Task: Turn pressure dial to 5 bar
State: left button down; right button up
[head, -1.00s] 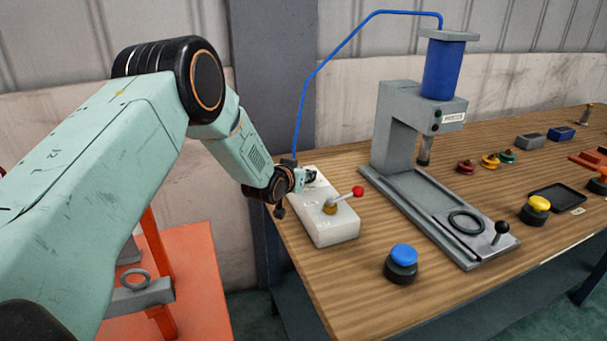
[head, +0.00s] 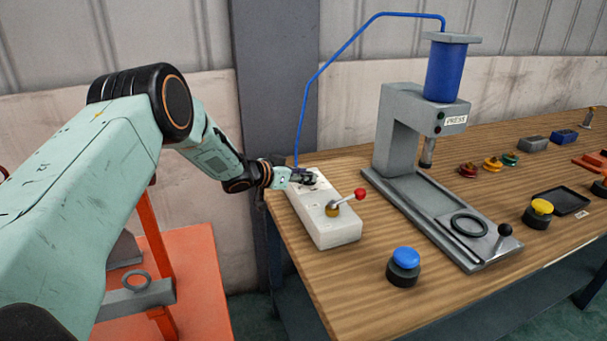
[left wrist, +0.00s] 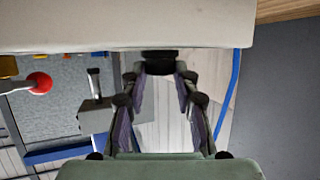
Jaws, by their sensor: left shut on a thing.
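The white valve block (head: 335,231) stands at the left end of the wooden bench; its pale side fills the top of the left wrist view (left wrist: 110,25). My left gripper (head: 308,179) is at the block's far end, low over its top. In the left wrist view my gripper (left wrist: 161,72) has its two fingers closed in on a small dark knob (left wrist: 160,55), which looks to be the pressure dial, against the block. No dial marks or reading can be made out.
A lever with a red ball (head: 360,194) rises from the block near my gripper. A blue hose (head: 303,100) runs up behind it to the grey press (head: 397,125). A blue push button (head: 404,258) stands in front. Bench between block and press is clear.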

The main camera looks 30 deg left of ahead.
pick_arm(q)
jog(key=shift+a+f+m+g+h, duration=0.2)
jog(key=shift+m+g+h, duration=0.2)
jog(key=shift+m+h, duration=0.2)
jog(key=shift+m+g+h, duration=0.3)
jog(key=shift+m+h, duration=0.2)
jog(key=shift+h, duration=0.1)
jog(key=shift+w+f+m+g+h+b, duration=0.15)
jog(key=shift+m+g+h+b, duration=0.25)
jog(key=shift+m+h+b, duration=0.45)
jog(key=shift+m+g+h+b, duration=0.35)
jog(key=shift+m+g+b, duration=0.15)
jog(key=shift+b, duration=0.7)
jog(key=c, duration=1.4)
grip_release()
jog(key=o, duration=0.4)
jog(key=shift+w, duration=0.1)
